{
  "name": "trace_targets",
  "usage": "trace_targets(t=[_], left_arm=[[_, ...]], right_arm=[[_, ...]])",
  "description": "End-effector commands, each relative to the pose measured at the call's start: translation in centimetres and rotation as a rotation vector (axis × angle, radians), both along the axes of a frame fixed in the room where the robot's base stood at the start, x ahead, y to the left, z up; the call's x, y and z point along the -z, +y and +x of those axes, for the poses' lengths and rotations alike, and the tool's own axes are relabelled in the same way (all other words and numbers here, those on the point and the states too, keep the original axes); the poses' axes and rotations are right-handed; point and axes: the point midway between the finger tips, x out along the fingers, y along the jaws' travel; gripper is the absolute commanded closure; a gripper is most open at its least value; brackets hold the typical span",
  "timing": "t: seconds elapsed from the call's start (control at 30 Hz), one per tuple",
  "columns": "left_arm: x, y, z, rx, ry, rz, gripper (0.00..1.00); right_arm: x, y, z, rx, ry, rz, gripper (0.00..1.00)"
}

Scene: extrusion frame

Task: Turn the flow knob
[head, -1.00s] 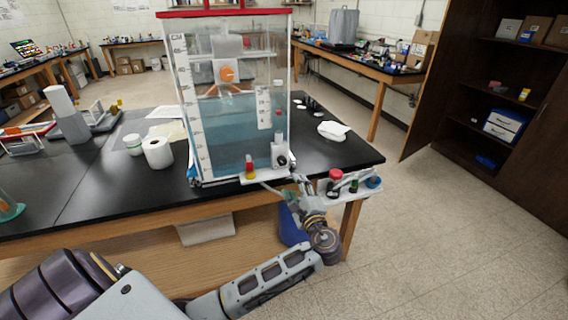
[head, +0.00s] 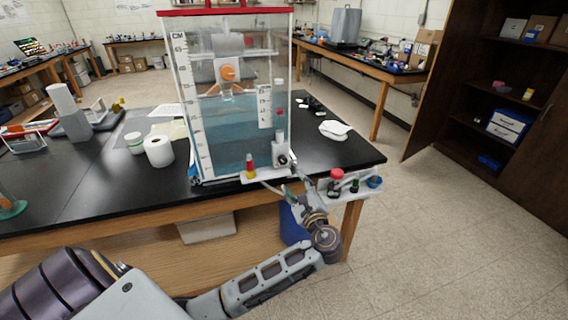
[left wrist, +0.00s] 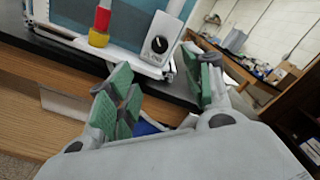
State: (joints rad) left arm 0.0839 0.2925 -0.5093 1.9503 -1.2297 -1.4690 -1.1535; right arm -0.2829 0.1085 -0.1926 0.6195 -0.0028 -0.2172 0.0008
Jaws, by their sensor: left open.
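A round black knob (left wrist: 159,45) with a pale pointer mark sits on the front of a white box (left wrist: 166,30) at the foot of the water tank (head: 236,110). In the head view the knob (head: 282,160) is small, just beyond my left gripper. My left gripper (left wrist: 160,88) is open, with green pads on its fingers. It is in front of and below the knob, apart from it in the wrist view, with nothing between its fingers. In the head view the gripper (head: 294,188) is at the table's front edge. My right gripper is out of view.
A red and yellow piece (left wrist: 101,22) stands left of the white box. An orange knob (head: 228,73) is higher on the tank. A small shelf with a red-capped item (head: 337,174) lies right of my gripper. A paper roll (head: 159,152) stands left of the tank.

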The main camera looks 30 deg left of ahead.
Motion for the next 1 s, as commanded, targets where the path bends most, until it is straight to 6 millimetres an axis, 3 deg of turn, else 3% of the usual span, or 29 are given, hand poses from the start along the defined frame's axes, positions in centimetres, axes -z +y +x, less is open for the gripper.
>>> trace_targets(t=[0.47, 1.0], left_arm=[[-0.1, 0.7, 0.6, 0.000, -0.002, 0.000, 0.49], [-0.1, 5.6, 4.8, -0.002, -0.001, 0.002, 0.49]], right_arm=[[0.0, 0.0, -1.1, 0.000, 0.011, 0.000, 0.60], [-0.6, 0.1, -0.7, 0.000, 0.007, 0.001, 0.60]])
